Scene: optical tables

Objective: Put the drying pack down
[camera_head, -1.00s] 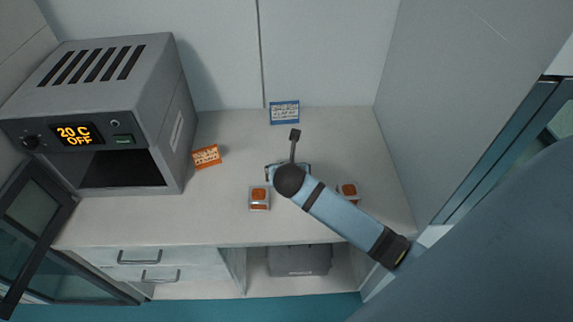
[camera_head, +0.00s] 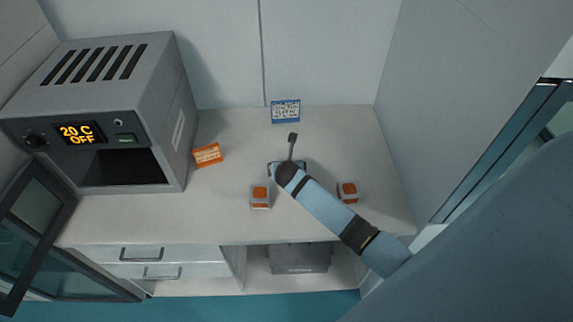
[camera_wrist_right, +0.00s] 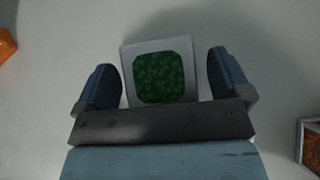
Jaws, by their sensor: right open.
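The drying pack, a pale square box with a green beaded window (camera_wrist_right: 160,78), shows in the right wrist view, flat against the white worktop as far as I can tell. My right gripper (camera_wrist_right: 161,72) is open, with one finger on each side of the pack and a visible gap at both sides. In the head view my right gripper (camera_head: 287,167) is low over the middle of the worktop, and my arm hides the green pack there. My left gripper is not in view.
Two orange-windowed packs stand on the worktop (camera_head: 235,215), one front left (camera_head: 260,196) and one right (camera_head: 348,192) of my gripper. An orange label (camera_head: 207,155) and a blue label (camera_head: 286,111) stand behind. A grey oven (camera_head: 110,110), reading 20 C OFF, is at left.

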